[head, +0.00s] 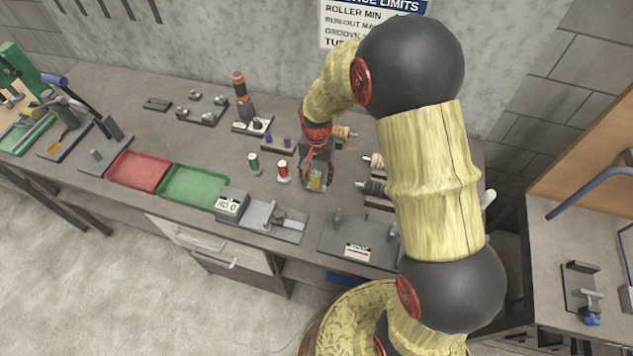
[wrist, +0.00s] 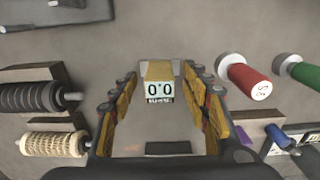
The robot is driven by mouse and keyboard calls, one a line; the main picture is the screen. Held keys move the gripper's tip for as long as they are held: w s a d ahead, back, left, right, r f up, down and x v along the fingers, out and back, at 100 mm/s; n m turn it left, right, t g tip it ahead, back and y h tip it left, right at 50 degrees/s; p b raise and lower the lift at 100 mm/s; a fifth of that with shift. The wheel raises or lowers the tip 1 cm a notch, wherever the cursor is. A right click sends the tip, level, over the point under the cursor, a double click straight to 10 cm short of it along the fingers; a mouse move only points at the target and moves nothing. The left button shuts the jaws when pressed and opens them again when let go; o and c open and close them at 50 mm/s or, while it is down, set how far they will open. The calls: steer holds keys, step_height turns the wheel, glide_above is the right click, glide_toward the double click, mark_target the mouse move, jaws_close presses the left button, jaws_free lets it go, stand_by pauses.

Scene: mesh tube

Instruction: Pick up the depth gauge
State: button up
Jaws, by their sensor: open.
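The depth gauge (wrist: 159,76), as I take it, is a small yellow-topped block with a white display reading 0.0. In the wrist view it stands between the fingertips of my gripper (wrist: 159,88). The fingers are open, one on each side, with a gap between each finger and the block. In the head view my gripper (head: 316,170) points down over the bench, and its fingers and wrist partly hide the gauge. The gauge's lower part and base are not clear in either view.
Red (wrist: 248,80) and green (wrist: 304,74) handled cylinders stand to the right in the wrist view. Dark (wrist: 35,97) and cream (wrist: 55,144) ribbed rollers lie left on stands. On the bench are a red tray (head: 139,171), a green tray (head: 193,187) and a grey display device (head: 231,203).

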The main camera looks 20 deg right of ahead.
steer(key=shift+f, duration=0.9)
steer(key=shift+c, duration=0.5)
jaws_close()
steer(key=shift+r, duration=0.1)
